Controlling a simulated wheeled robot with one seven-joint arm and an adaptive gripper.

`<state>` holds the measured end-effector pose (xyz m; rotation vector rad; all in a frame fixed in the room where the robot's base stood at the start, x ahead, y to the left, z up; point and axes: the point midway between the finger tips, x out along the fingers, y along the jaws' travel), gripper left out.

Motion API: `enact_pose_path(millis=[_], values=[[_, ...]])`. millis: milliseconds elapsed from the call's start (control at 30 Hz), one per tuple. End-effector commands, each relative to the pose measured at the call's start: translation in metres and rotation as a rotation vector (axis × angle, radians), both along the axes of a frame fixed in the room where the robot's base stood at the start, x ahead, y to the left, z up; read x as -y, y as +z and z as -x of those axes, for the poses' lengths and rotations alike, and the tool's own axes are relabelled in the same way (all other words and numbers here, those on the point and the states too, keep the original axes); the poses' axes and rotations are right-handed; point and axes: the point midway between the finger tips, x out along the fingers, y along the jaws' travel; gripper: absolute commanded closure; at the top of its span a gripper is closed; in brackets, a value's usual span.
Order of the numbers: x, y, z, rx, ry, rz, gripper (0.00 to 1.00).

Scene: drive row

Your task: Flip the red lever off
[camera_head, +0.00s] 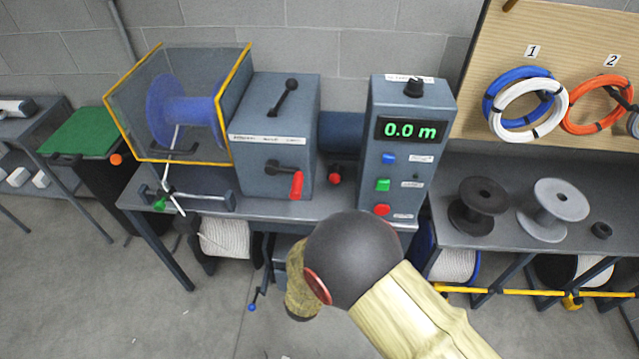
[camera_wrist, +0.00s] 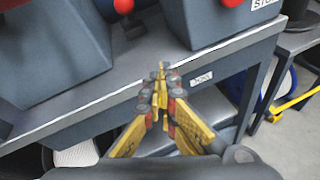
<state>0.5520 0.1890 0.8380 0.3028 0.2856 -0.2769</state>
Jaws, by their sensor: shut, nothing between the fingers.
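The red lever (camera_head: 296,186) is on the front of the grey machine box (camera_head: 259,173). Its red grip hangs down from the right end of a dark pivot piece. I do not see the lever in the wrist view. My gripper (camera_wrist: 161,72) shows in the wrist view with its yellow fingers together, shut and empty. The fingertips appear over the bench's front edge (camera_wrist: 95,105), apart from the lever. In the head view my arm hides the gripper.
A red ball knob (camera_head: 335,174) stands right of the lever; it also shows in the wrist view (camera_wrist: 123,5). The control box (camera_head: 405,150) reads 0.0 m and has a red button (camera_head: 381,210). A black-knobbed lever (camera_head: 284,97) is above. A guarded blue reel (camera_head: 182,110) is left.

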Motion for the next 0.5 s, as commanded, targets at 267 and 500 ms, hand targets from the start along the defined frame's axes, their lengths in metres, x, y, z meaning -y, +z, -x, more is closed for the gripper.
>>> enact_pose_path(millis=[267, 500], values=[[-0.036, 0.018, -0.015, 0.063, 0.126, 0.001, 1.00], [-0.035, 0.019, -0.015, 0.067, 0.123, -0.004, 1.00]])
